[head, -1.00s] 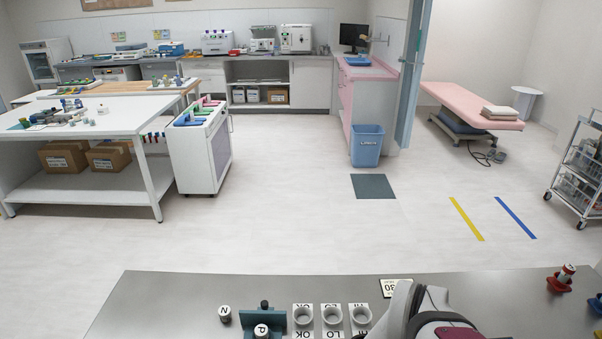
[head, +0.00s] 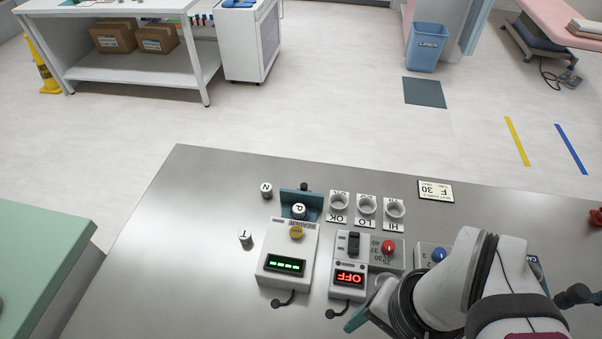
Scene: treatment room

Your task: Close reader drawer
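The reader (head: 272,248) is a light box with a green lit display and a yellow button, on the metal bench in the head view. At its far end a teal drawer (head: 288,200) sticks out, away from me, with a dark knob at its far side. A white-capped vial marked P (head: 299,211) stands upright at the drawer. My gripper (head: 357,318) is at the lower middle, right of the reader and apart from it. Only a teal tip shows past my white arm, so I cannot see how its fingers stand.
Vials marked N (head: 266,190) and T (head: 246,238) stand left of the reader. A box with a red OFF display (head: 349,281) is just right of it. Three labelled cups (head: 339,201) stand behind that box. The bench (head: 190,220) is clear at left.

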